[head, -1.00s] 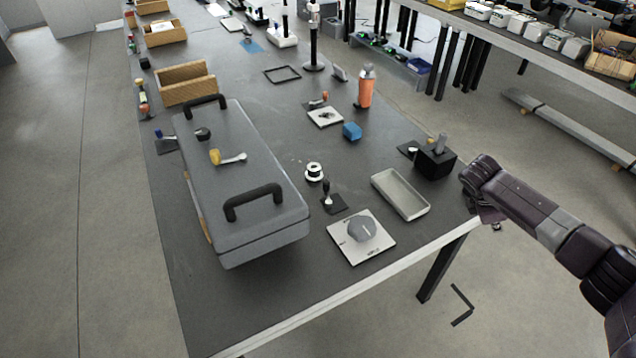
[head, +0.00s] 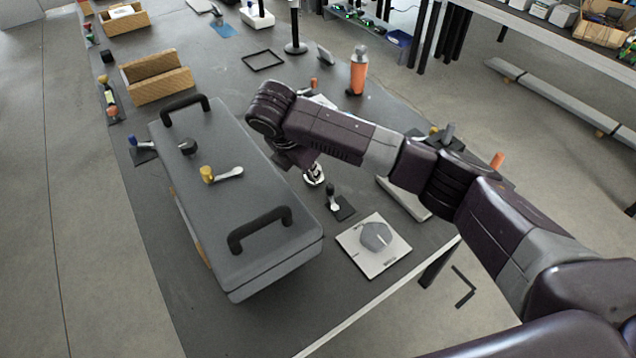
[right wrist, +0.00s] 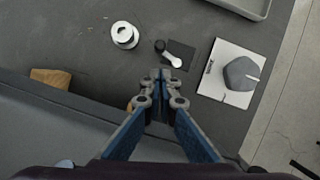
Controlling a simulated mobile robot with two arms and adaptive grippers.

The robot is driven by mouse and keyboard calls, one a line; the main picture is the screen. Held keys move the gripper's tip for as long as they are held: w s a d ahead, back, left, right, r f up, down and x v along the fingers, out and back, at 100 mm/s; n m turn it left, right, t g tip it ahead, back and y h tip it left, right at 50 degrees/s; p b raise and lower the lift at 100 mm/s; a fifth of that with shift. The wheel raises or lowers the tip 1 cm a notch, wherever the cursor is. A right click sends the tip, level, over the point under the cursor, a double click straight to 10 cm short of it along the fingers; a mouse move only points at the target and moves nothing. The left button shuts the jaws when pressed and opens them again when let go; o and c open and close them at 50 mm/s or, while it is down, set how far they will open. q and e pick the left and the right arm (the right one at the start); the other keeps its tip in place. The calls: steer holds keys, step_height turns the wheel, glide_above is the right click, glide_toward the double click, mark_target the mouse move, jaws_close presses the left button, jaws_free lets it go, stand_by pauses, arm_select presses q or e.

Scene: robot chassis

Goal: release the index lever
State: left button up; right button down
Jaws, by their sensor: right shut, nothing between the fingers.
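A small lever (head: 333,197) with a black knob and a pale end stands on a thin black plate (head: 344,208). It also shows in the right wrist view (right wrist: 169,53), just beyond the fingertips. Another lever (head: 222,174), pale with a yellow knob, sits on top of the grey case (head: 265,185). I cannot tell for certain which is the index lever. My right gripper (head: 300,160) hangs over the table beside the case. In the right wrist view its fingertips (right wrist: 161,76) are together and empty, apart from the lever as far as I can see. My left gripper is not in view.
A white plate with a grey knob (head: 376,236) lies right of the black plate. A white spool (right wrist: 124,35) is left of the lever in the wrist view. A pale tray (head: 410,203) is partly hidden by my arm. An orange bottle (head: 358,72) stands farther back.

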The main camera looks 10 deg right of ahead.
steer(key=p, duration=0.1)
glide_toward(330, 189)
step_height(330, 189, down, 2)
steer(key=f, duration=0.2)
steer(key=w+f, duration=0.1)
steer(key=f, duration=0.1)
steer(key=shift+d+f, duration=0.1)
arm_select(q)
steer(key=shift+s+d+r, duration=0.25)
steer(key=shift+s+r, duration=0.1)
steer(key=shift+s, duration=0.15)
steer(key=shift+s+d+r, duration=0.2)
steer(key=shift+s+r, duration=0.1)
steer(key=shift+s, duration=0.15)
arm_select(e)
steer(key=shift+w+d+f, duration=0.15)
steer(key=shift+f, duration=0.35)
